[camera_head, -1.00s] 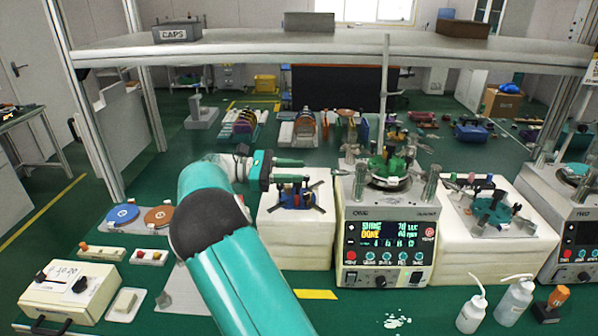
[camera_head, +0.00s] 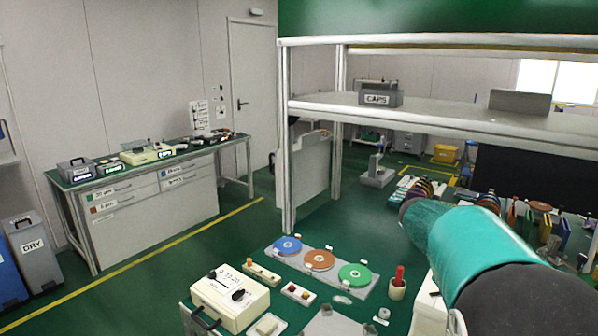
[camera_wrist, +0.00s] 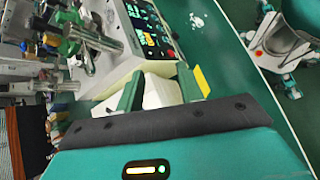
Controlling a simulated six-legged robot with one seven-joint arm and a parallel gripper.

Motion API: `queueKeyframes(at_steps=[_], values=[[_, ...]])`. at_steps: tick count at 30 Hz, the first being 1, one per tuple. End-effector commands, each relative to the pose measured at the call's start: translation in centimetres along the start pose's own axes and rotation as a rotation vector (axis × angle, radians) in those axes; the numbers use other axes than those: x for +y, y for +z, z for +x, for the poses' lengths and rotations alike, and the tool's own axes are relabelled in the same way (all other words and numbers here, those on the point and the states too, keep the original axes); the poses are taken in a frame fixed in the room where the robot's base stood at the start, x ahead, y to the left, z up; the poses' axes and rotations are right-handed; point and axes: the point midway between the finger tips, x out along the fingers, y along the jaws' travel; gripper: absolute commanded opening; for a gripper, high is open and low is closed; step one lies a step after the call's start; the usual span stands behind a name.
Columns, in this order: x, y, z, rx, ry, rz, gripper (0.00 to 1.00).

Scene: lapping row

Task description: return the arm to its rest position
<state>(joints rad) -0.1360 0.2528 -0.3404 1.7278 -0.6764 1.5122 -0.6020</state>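My teal arm (camera_head: 480,250) reaches into the head view from the lower right corner. It is bent, and its far end points up and left toward the bench. My gripper does not show in the head view. In the wrist view my gripper (camera_wrist: 159,88) has its two green fingers apart. A white block shows between and beyond them, and I see nothing clearly gripped.
A lapping machine (camera_wrist: 150,28) with a lit display is close to the gripper in the wrist view. In the head view, an overhead shelf (camera_head: 440,110) with a CAPS box (camera_head: 380,94) spans the bench. Coloured discs (camera_head: 320,260) and a cream control box (camera_head: 230,297) lie left of my arm.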

Motion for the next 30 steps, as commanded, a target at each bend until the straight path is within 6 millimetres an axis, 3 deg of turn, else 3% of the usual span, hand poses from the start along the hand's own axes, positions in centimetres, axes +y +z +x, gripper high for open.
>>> queueKeyframes(at_steps=[9, 21, 25, 30], values=[[-8.5, 2.2, -2.3, 0.431, -0.123, 0.21, 0.37], [-19.8, 4.4, -5.5, 0.875, -0.316, 0.503, 0.37], [-22.9, 4.8, -6.0, 0.985, -0.378, 0.592, 0.37], [-24.9, 5.0, -6.2, 1.06, -0.427, 0.661, 0.37]])
